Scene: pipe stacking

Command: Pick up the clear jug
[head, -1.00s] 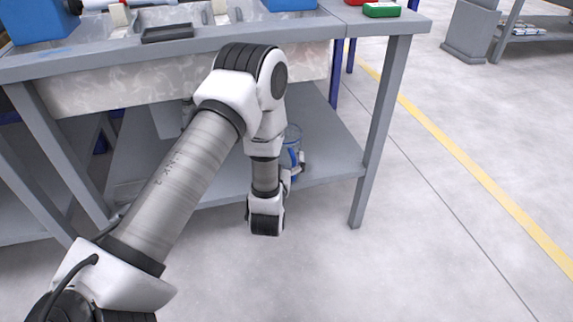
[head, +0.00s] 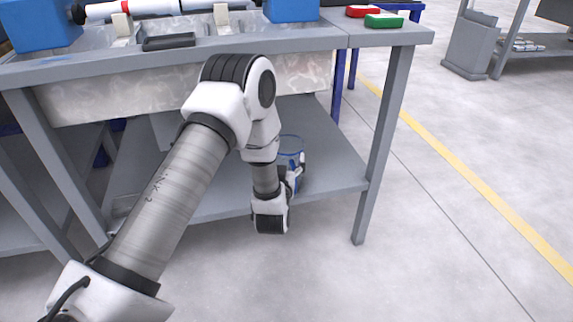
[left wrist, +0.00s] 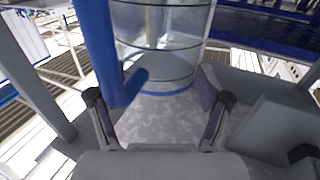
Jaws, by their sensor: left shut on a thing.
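The clear jug (head: 291,146), with a blue rim and blue handle, stands on the lower shelf under the workbench in the head view, partly hidden by my left wrist. In the left wrist view the jug (left wrist: 165,50) fills the top middle, with its blue handle (left wrist: 97,45) at its left. My left gripper (left wrist: 157,103) is shut on the jug; its two fingers show apart, with the lower end of the handle between them. In the head view the fingers are mostly hidden behind the wrist. My right gripper is not in view.
The grey lower shelf (head: 335,172) has bare room right of the jug. A bench leg (head: 385,140) stands farther right. The bench top above holds a blue bin (head: 38,25), a dark tray (head: 169,42), and red (head: 362,11) and green (head: 384,20) items.

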